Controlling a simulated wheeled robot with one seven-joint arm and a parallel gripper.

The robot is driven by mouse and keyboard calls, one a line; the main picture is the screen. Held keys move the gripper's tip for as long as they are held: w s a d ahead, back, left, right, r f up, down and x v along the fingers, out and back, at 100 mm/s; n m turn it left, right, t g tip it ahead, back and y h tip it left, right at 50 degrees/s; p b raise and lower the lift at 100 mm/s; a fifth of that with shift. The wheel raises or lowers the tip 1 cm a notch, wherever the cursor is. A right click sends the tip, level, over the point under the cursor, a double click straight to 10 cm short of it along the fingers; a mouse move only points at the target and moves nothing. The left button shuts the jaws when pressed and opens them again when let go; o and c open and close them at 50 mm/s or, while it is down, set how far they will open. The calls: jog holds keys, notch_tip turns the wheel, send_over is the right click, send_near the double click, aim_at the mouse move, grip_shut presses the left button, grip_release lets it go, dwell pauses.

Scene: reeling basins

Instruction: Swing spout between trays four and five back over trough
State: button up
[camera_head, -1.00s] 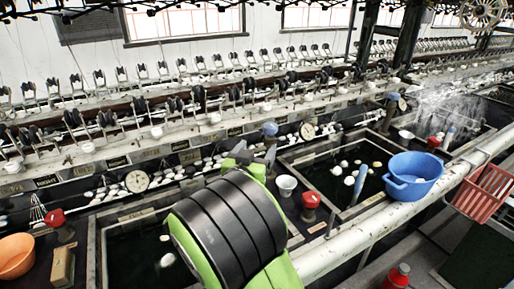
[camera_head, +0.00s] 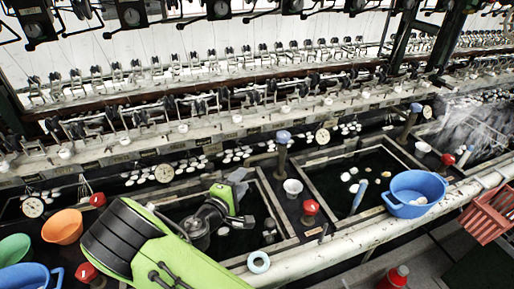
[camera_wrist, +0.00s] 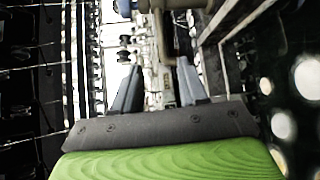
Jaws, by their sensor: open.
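A blue-capped post (camera_head: 282,150), possibly the spout, stands at the back of the divider between two dark basins. A similar blue-capped post (camera_head: 410,122) stands farther right. My gripper (camera_head: 242,199) is open and empty over the left basin (camera_head: 285,226), left of and nearer than the first post. In the wrist view its two grey fingers (camera_wrist: 158,88) are apart with nothing between them. A blue-grey rounded thing (camera_wrist: 125,8) shows at that view's top edge; I cannot tell what it is.
A white cup (camera_head: 292,187) and a red-topped fitting (camera_head: 310,208) stand on the divider. A blue tub (camera_head: 415,193) sits on the front rail at right, with a red crate (camera_head: 487,215) beyond. An orange bowl (camera_head: 62,227) is at left. Reeling machinery runs along the back.

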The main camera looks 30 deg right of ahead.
aim_at(262, 155)
jog(key=x, duration=1.5)
jog(key=shift+w+d+f+b, duration=0.1)
jog(key=shift+d+b, duration=0.05)
jog(key=shift+b, duration=0.15)
grip_shut()
